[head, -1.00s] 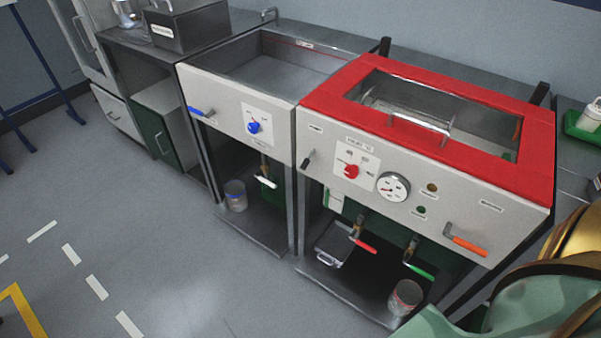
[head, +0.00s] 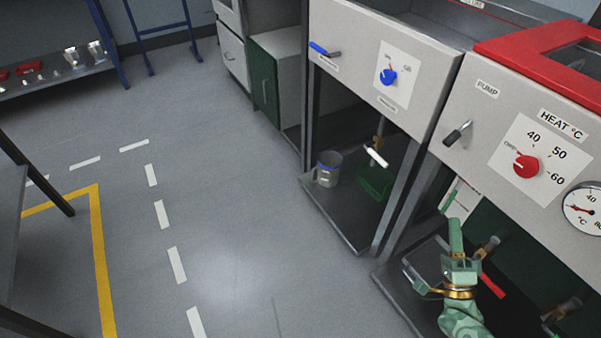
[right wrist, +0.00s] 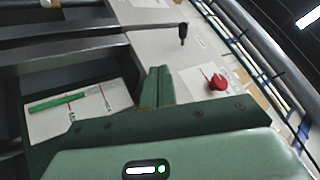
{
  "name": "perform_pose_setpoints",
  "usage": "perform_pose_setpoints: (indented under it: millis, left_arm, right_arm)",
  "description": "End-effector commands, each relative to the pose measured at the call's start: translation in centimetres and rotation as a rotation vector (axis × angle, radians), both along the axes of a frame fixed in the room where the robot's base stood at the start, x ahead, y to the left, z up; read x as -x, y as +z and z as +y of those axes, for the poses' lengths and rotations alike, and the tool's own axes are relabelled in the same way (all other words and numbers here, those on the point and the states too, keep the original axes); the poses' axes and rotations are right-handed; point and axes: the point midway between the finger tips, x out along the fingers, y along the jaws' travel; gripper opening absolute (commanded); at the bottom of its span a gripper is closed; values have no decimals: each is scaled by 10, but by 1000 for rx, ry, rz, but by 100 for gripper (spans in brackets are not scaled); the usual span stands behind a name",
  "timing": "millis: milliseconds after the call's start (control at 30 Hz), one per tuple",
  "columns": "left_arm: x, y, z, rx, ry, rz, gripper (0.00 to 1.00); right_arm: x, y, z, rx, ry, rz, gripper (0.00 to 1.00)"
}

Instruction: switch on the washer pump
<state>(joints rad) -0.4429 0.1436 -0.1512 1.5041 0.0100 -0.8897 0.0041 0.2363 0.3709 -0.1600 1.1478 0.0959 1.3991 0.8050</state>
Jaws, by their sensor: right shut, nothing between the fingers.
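The PUMP label (head: 487,88) is on the light front panel of the red-topped washer. Below it is a small black-tipped lever (head: 457,133), slanting down to the left. The lever also shows in the right wrist view (right wrist: 183,33), beyond my fingertips. My right gripper (head: 455,222) is shut and empty, below the lever and apart from it, in front of the open lower bay. Its closed green fingers show in the right wrist view (right wrist: 159,70). My left gripper is not in view.
A red HEAT knob (head: 526,167) and a round gauge (head: 583,209) are right of the lever. A red-handled valve (head: 492,286) sits close beside my right gripper. The neighbouring unit has a blue lever (head: 325,49) and blue knob (head: 388,77).

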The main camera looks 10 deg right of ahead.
Motion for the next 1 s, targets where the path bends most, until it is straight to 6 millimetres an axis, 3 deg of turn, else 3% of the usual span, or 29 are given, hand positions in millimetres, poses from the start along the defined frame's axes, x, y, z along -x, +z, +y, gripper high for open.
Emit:
perform_pose_setpoints:
  millis: [33,200,567,767,1000]
  left_arm:
    - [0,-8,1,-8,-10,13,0]
    - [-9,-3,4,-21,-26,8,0]
    - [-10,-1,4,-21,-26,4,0]
    - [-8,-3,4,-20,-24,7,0]
    - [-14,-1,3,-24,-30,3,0]
  right_arm:
    - [-3,1,-6,-54,21,-76,0]
    - [-4,28,-16,-145,59,-216,0]
    - [-6,33,-17,-145,58,-220,0]
    - [-24,52,-20,-142,59,-221,0]
    - [-60,87,-27,-142,58,-220,0]
